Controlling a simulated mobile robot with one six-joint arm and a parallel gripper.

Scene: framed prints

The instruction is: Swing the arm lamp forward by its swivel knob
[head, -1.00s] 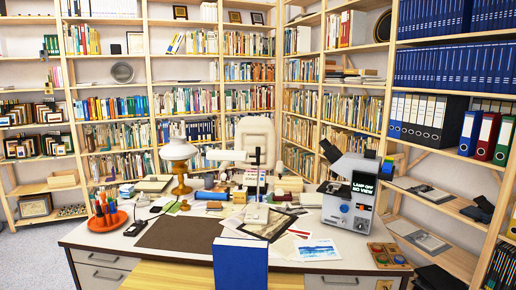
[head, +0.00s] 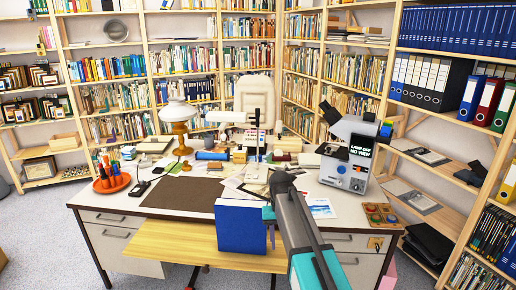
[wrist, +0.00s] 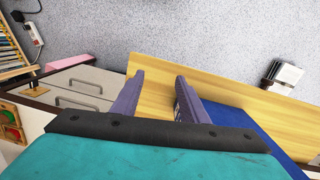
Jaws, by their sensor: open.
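The arm lamp stands on the desk in the head view, with a white horizontal shade (head: 226,117) pointing left from an upright post (head: 257,135). A small knob-like part (head: 279,127) shows just right of the post; I cannot tell for sure that it is the swivel knob. My gripper (head: 271,245) hangs in front of the desk, right of the blue binder, well below and nearer than the lamp. In the wrist view its two purple fingers (wrist: 159,77) are apart and empty, pointing toward the wooden board and floor. The lamp is not in the wrist view.
The blue binder (head: 241,228) stands upright on the wooden board (head: 190,247) at the desk front. A grey device reading "LAMP OFF NO VIEW" (head: 347,160) is right of the lamp. A white-shaded lamp (head: 178,118) stands left. Papers and small objects crowd the desk.

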